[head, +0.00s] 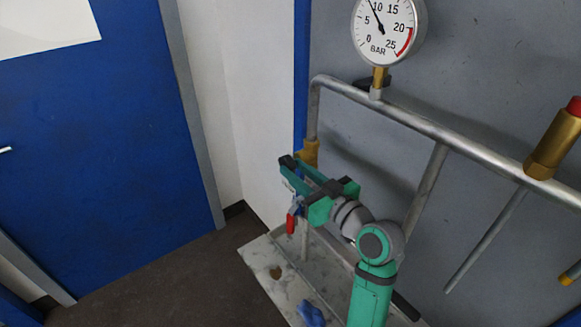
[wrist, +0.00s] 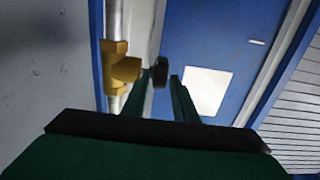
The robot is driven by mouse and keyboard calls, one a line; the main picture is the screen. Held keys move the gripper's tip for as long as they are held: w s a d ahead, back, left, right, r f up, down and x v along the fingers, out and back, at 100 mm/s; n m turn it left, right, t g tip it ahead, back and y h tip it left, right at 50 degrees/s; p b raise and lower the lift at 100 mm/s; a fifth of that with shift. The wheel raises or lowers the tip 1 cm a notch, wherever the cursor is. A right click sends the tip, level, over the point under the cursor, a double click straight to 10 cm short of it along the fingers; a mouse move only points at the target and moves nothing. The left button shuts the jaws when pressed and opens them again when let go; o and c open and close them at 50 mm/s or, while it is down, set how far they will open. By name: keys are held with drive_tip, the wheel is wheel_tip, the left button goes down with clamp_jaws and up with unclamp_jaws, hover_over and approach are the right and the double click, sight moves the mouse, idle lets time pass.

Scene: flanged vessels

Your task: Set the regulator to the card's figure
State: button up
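The round gauge (head: 385,28) reads in BAR; its needle lies between 5 and 10, nearer 10, and a red band runs from about 20 to 25. The regulator's brass body (head: 309,153) sits at the left end of the pipe. It shows in the wrist view (wrist: 120,68) with a dark round knob (wrist: 160,72) on its right side. My gripper (wrist: 161,80) is open, its two fingers on either side of the knob; a gap shows at the right finger, and contact at the left is unclear. In the head view my gripper (head: 287,169) is beside the brass body. No card figure is readable.
A grey pipe (head: 430,125) crosses above my arm. A brass valve with a red cap (head: 552,145) is at right. A red handle (head: 292,222) hangs below my gripper. A blue object (head: 312,314) lies on the pale surface. The blue door (head: 90,130) bears a blank-looking white panel (head: 40,22).

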drive_tip(key=shift+x, duration=0.9)
clamp_jaws()
drive_tip(key=shift+a+f+t+y, duration=0.2)
drive_tip(key=shift+t+y, duration=0.1)
drive_tip(key=shift+t, duration=0.2)
drive_tip(key=shift+t+y, duration=0.4)
drive_tip(key=shift+t, duration=0.1)
drive_tip(key=shift+d+t, duration=0.15)
drive_tip(key=shift+t, duration=0.15)
